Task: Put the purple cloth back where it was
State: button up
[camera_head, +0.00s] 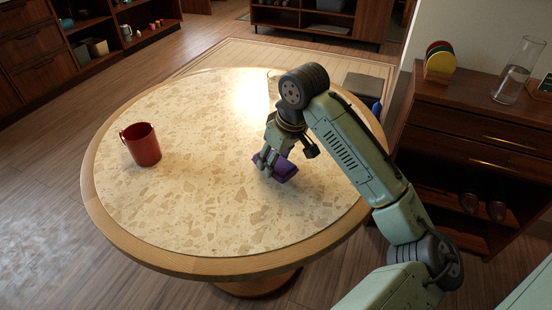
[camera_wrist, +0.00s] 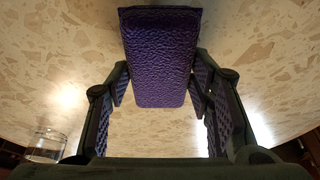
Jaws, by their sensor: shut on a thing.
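The purple cloth (camera_head: 284,170) is at my gripper on the right half of the round table. In the wrist view the folded purple cloth (camera_wrist: 160,58) lies between the two fingers and sticks out past them. My gripper (camera_head: 265,166) is shut on the cloth and points down over the tabletop. In the wrist view the fingers of my gripper (camera_wrist: 160,100) stand on either side of the cloth. I cannot tell whether the cloth touches the table.
The round table (camera_head: 190,215) has a speckled stone top with a wooden rim. A red mug (camera_head: 141,145) stands at its left. A clear glass (camera_wrist: 46,145) shows beside my gripper, and behind my arm in the head view (camera_head: 273,79). The table's front and middle are clear. A wooden cabinet (camera_head: 470,125) stands right.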

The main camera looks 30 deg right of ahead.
jog(key=shift+f, duration=0.5)
jog(key=shift+f, duration=0.1)
jog(key=o, duration=1.1)
jog(key=b+v, duration=0.1)
jog(key=v, duration=1.1)
